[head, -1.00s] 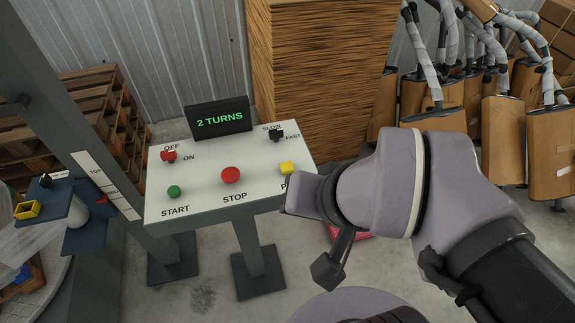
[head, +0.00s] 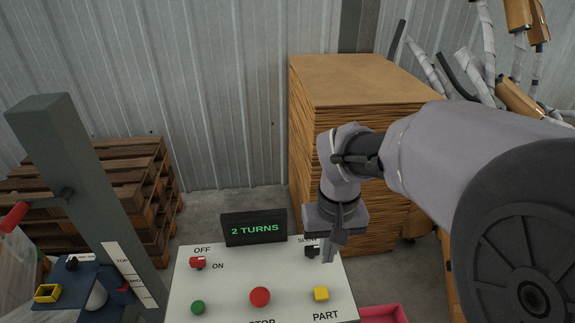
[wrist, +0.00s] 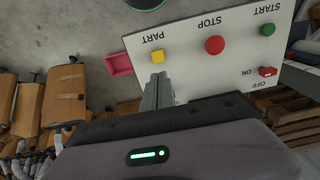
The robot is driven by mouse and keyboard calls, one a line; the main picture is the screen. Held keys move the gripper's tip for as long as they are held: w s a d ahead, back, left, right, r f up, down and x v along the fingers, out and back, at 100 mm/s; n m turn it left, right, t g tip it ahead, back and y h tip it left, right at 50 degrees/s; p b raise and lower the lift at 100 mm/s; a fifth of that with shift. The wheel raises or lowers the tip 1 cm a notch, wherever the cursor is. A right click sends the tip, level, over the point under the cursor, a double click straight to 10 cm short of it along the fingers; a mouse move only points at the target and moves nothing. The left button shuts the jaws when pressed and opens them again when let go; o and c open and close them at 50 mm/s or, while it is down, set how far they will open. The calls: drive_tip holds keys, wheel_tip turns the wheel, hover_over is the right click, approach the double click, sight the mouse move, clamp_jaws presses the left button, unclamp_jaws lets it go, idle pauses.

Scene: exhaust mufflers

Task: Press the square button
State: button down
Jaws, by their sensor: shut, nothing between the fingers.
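The square button is a yellow button (head: 321,294) above the word PART at the right of the white control panel (head: 225,300). In the wrist view the yellow button (wrist: 157,57) lies just beyond my fingertips. My gripper (head: 328,255) is shut and empty, pointing down over the panel's upper right part, by the SLOW/FAST switch (head: 312,250), which it partly hides. In the wrist view my gripper (wrist: 158,85) shows its fingers together, close to the yellow button; I cannot tell the height between them.
The panel also has a round red STOP button (head: 260,296), a round green button (head: 198,307), a red ON/OFF switch (head: 197,263) and a display (head: 254,228) reading 2 TURNS. A stack of cardboard (head: 350,80) stands behind. A pink tray (head: 385,314) is at the lower right.

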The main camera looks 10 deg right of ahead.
sight(321, 292)
drive_tip(key=f+b, duration=0.2)
drive_tip(key=f, duration=0.3)
drive_tip(key=f+b, duration=0.2)
drive_tip(key=f, duration=0.3)
drive_tip(key=f+b, duration=0.2)
drive_tip(key=f, duration=0.2)
drive_tip(key=shift+w+d+f, duration=0.15)
drive_tip(key=shift+w+f, duration=0.25)
